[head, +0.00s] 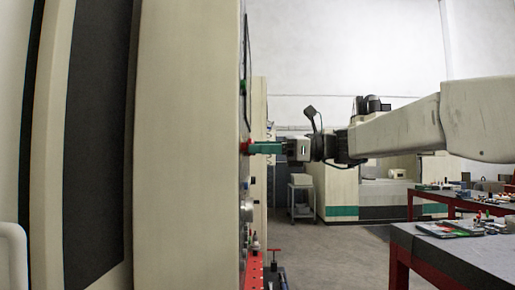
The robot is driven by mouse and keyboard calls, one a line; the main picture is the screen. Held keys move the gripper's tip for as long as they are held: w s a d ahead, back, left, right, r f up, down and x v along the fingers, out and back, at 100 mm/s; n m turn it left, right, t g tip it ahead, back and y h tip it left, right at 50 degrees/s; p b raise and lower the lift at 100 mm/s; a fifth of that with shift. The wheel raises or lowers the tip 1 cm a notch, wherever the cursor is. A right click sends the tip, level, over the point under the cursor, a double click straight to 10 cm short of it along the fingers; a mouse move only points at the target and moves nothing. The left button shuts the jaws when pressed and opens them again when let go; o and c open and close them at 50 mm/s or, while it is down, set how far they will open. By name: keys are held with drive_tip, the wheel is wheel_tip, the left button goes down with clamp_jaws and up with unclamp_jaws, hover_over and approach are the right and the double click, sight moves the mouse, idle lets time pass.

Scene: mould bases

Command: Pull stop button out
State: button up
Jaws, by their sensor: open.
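The stop button (245,147) is a small red knob on the side of the beige machine cabinet, seen edge-on left of the middle of the head view. My gripper (254,148) comes in from the right, level with the button. Its teal fingers point left, with their tips at the button. The fingers are open, one hiding the other from this side. I cannot tell whether they touch the button or stand around it. The panel face (243,180) is almost entirely edge-on, so its markings are hidden.
Silver knobs (247,206) stick out of the panel below the button. A red perforated rack (255,271) with tools stands at its foot. A grey-topped workbench (455,250) with red legs is at the right. The floor (335,262) between is clear.

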drive_tip(key=shift+a, duration=0.5)
clamp_jaws()
drive_tip(key=shift+d, duration=0.5)
unclamp_jaws()
drive_tip(key=shift+d, duration=0.15)
drive_tip(key=d, duration=0.7)
drive_tip(key=shift+s+d, duration=0.3)
drive_tip(key=shift+d, duration=0.1)
